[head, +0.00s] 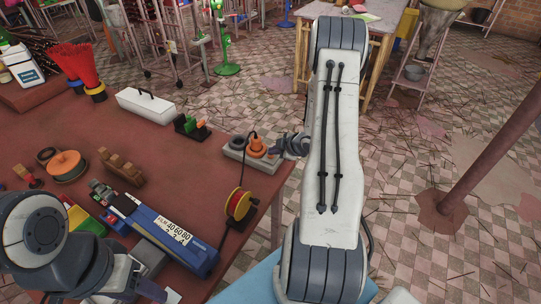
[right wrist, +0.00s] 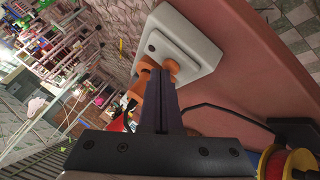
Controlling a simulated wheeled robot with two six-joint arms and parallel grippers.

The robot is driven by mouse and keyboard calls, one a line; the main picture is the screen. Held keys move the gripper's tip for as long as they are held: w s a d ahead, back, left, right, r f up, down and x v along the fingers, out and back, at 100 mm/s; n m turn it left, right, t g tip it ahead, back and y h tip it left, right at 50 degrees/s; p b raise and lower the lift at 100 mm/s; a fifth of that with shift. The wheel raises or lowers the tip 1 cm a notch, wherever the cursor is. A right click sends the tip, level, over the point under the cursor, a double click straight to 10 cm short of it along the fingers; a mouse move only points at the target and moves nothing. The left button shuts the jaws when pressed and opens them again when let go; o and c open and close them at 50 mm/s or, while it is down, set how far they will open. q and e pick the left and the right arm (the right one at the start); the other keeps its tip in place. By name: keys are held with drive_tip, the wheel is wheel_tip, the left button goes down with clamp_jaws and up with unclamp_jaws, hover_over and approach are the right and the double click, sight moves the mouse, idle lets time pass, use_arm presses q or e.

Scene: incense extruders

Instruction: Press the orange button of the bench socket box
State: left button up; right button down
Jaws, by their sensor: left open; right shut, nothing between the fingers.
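The bench socket box (head: 262,162) is a pale grey block near the table's right edge, with an orange plug (head: 256,145) and a black cable. In the right wrist view the box (right wrist: 190,38) lies just beyond my fingertips. An orange part (right wrist: 172,69) shows right at the tips; the fingers partly hide it, and I cannot tell whether they touch it. More orange (right wrist: 137,88) shows left of the fingers. My right gripper (head: 276,149) is shut and empty, at the box's right side; it also shows in the right wrist view (right wrist: 158,72). My left gripper (head: 150,289) is open, low at the left.
A yellow-and-red spool (head: 239,204) stands in front of the box. A blue labelled device (head: 165,232), a white case (head: 146,105), a green-and-orange item (head: 190,127) and a wooden block (head: 121,168) are on the red-brown table (head: 200,165). Floor lies beyond its right edge.

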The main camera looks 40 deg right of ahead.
idle(0.4)
drive_tip(key=shift+r+p, duration=0.35)
drive_tip(key=shift+r, duration=0.1)
wheel_tip(320, 180, up, 6)
drive_tip(key=p, duration=0.5)
idle(0.4)
